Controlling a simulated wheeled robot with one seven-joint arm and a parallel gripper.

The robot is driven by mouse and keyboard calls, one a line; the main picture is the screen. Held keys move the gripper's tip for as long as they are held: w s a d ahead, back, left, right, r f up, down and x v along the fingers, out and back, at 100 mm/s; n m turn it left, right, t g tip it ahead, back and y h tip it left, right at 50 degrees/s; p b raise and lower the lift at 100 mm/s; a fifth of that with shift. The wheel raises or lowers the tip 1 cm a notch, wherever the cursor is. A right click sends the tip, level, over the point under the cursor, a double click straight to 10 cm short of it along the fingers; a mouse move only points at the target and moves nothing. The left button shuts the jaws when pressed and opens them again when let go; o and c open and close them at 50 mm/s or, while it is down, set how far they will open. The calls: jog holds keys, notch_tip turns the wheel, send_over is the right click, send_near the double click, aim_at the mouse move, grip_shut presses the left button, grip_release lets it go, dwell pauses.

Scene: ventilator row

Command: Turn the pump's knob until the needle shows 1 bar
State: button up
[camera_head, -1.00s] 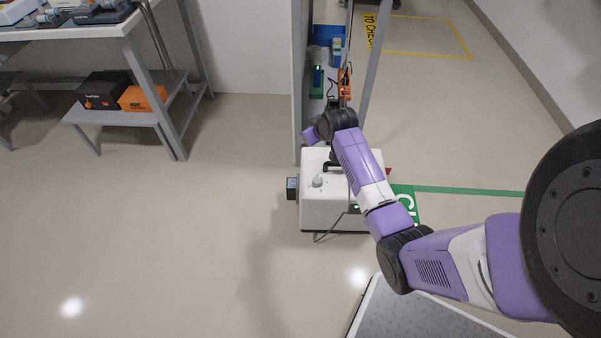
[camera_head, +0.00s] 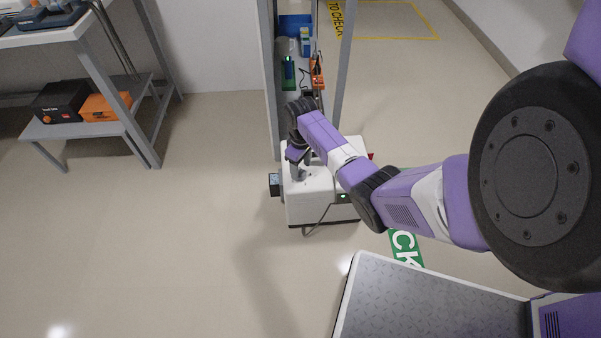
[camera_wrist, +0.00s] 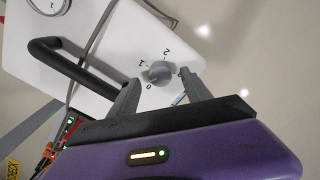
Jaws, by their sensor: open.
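The pump (camera_head: 322,207) is a white box on the floor. Its grey knob (camera_wrist: 157,72) shows in the wrist view with the marks 0, 1 and 2 around it on the white top. A round gauge (camera_wrist: 48,4) is cut off at the upper left, and I cannot read its needle. My gripper (camera_wrist: 160,77) is open, its two grey fingers on either side of the knob with small gaps showing. I cannot tell how deep the fingers reach. In the head view my gripper (camera_head: 298,168) points down at the pump's top and hides the knob.
A black handle (camera_wrist: 75,65) and a grey cable (camera_wrist: 95,40) lie beside the knob. A small dark box (camera_head: 274,184) sits at the pump's left side. A grey rack (camera_head: 270,90) stands behind; a workbench (camera_head: 120,100) is at left. Floor at left is clear.

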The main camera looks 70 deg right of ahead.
aim_at(301, 172)
jog(key=shift+f, duration=0.95)
jog(key=shift+c, duration=0.5)
grip_shut()
jog(key=shift+a+r+m+p, duration=0.1)
jog(key=shift+r+m+p, duration=0.15)
jog(key=shift+m+p, duration=0.45)
jog(key=shift+f+m+p, duration=0.2)
jog(key=shift+m+p, duration=0.5)
jog(key=shift+m, duration=0.8)
jog(key=shift+o, duration=0.5)
grip_release()
jog(key=shift+r+p, duration=1.75)
jog(key=shift+r, duration=2.1)
